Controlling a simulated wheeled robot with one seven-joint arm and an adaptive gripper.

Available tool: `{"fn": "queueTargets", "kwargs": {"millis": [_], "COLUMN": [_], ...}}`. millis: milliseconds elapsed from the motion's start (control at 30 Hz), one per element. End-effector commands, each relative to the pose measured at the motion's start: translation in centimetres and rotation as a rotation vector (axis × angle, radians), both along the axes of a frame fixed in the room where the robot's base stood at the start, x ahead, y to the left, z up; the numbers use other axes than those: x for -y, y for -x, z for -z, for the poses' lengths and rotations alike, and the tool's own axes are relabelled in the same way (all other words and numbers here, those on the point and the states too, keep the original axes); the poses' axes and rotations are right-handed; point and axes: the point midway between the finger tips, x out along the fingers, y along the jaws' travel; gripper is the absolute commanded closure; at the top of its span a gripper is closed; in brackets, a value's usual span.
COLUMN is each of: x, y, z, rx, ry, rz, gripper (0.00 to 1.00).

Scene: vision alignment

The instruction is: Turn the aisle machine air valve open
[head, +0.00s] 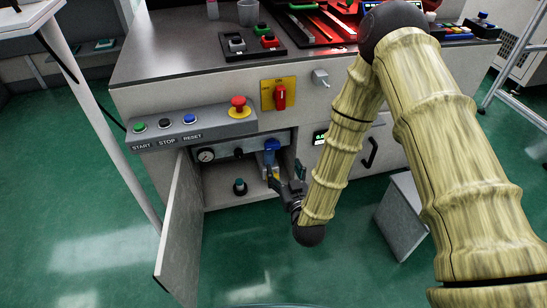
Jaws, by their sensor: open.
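The aisle machine's low cabinet stands open, with its door (181,228) swung out to the left. Inside, a grey panel carries a round pressure gauge (206,155) and a blue fitting (271,147), which looks like the air valve. I cannot tell its handle's position for sure. My gripper (285,178) is open, just below and slightly right of the blue fitting, at the cabinet's right side. Whether a finger touches the fitting cannot be told. My arm comes down from the upper right.
A dark knob-like part (240,187) sits lower in the cabinet. Above are a START/STOP/RESET button box (166,125), a red emergency button (239,104) and a red rotary switch (280,96) on a yellow plate. A pale table leg (108,130) stands left.

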Motion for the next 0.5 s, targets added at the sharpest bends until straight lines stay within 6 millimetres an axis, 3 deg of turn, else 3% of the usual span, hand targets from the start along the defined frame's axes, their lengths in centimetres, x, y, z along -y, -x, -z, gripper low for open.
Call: {"fn": "queueTargets", "kwargs": {"millis": [333, 500], "x": [-0.8, -1.3], "y": [-1.4, -3.4], "z": [0.0, 0.1], "rx": [0.066, 0.067], "ry": [-0.012, -0.012], "rz": [0.004, 0.004], "gripper": [0.29, 0.29]}}
